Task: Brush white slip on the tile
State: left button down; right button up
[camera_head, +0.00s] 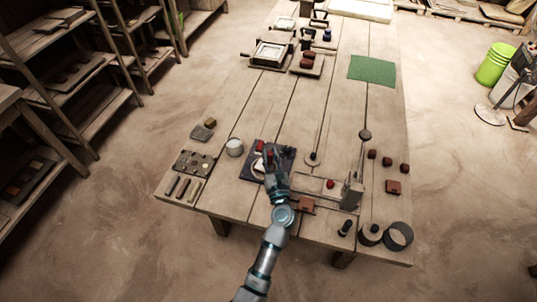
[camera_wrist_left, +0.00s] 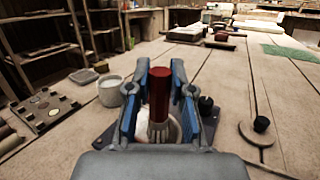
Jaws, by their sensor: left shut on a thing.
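My left gripper (camera_head: 270,158) is shut on a brush with a dark red handle (camera_wrist_left: 159,90). The handle stands upright between the blue-lined fingers in the wrist view, with pale bristles (camera_wrist_left: 160,132) pointing down. The brush is over a dark square board (camera_head: 288,155) near the front of the table. A white rounded surface (camera_wrist_left: 174,130) shows behind the bristles; I cannot tell whether they touch it or whether it is the tile. My gripper hides part of the board. A white cup (camera_head: 234,147) stands left of the board, also in the wrist view (camera_wrist_left: 109,92). My right gripper is out of view.
A holed tray (camera_head: 193,161) and several small sticks lie at the front left. A metal upright (camera_head: 351,193), a reddish square (camera_head: 394,187) and dark rings (camera_head: 398,235) are at the right. A green mat (camera_head: 372,70) lies farther back. The table's middle is mostly clear.

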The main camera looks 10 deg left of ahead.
pick_arm(q)
jog(key=shift+d+r, duration=0.2)
jog(key=shift+d, duration=0.8)
jog(key=a, duration=0.1)
jog(key=a+p, duration=0.1)
jog(key=a, duration=0.1)
jog(key=shift+w+a+r+n+p, duration=0.25)
jog(key=shift+a+n+p, duration=0.05)
jog(key=shift+a, duration=0.25)
jog(key=shift+w+a+f, duration=0.1)
jog(key=shift+w+f, duration=0.1)
jog(key=shift+w, duration=0.15)
jog(key=shift+b, duration=0.3)
jog(key=shift+s+d+b, duration=0.15)
jog(key=shift+d+b, duration=0.3)
jog(key=shift+d, duration=0.95)
jog(key=shift+s+d+f, duration=0.1)
jog(key=shift+d, duration=0.65)
jog(key=shift+w+a+r+p, duration=0.15)
jog(key=shift+a+p, duration=0.1)
jog(key=shift+a, duration=0.3)
jog(key=shift+w+a+r+p, duration=0.1)
jog(key=shift+a+p, duration=0.15)
jog(key=shift+a, duration=1.2)
